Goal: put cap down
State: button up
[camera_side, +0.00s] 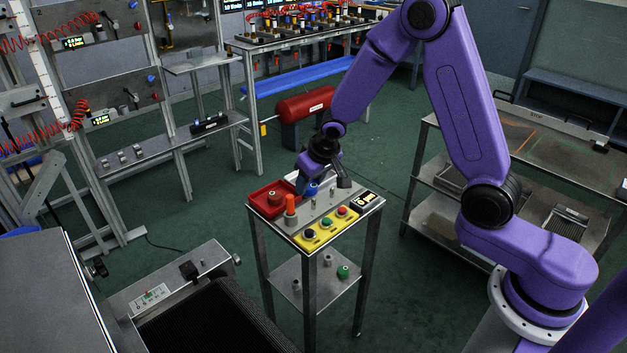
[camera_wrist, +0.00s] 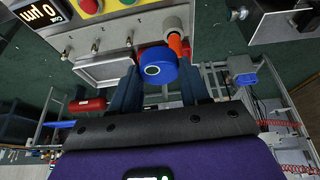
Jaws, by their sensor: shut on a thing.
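A round blue cap (camera_side: 312,189) is held low over the small metal stand (camera_side: 318,208). In the wrist view the blue cap (camera_wrist: 158,64) sits between the two dark fingers of my gripper (camera_wrist: 160,74), which is shut on it. In the side view my gripper (camera_side: 318,184) points down over the back half of the stand top, behind the orange peg (camera_side: 291,203). The orange peg (camera_wrist: 178,46) shows partly behind the cap in the wrist view. I cannot tell whether the cap touches anything below it.
A red tray (camera_side: 257,197) with a brown piece lies on the stand's left. A yellow button panel (camera_side: 321,233) and a small display (camera_side: 366,198) take its front and right. Short metal pins stand mid-top. A green piece (camera_side: 343,271) lies on the lower shelf.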

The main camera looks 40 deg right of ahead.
jog(key=w+d+m+h, duration=0.2)
jog(key=d+m, duration=0.3)
jog(key=d, duration=0.8)
jog(key=shift+g, duration=0.3)
jog(key=w+d+f, duration=0.1)
jog(key=w+f, duration=0.2)
jog(key=w, duration=0.1)
jog(key=w+d+f, duration=0.1)
jog(key=w+f, duration=0.2)
jog(key=w, duration=0.1)
jog(key=w+d+f, duration=0.1)
jog(key=w+f, duration=0.2)
jog(key=w, duration=0.2)
jog(key=shift+w+f, duration=0.2)
jog(key=shift+f, duration=1.5)
jog(key=shift+f, duration=0.1)
jog(key=o, duration=1.2)
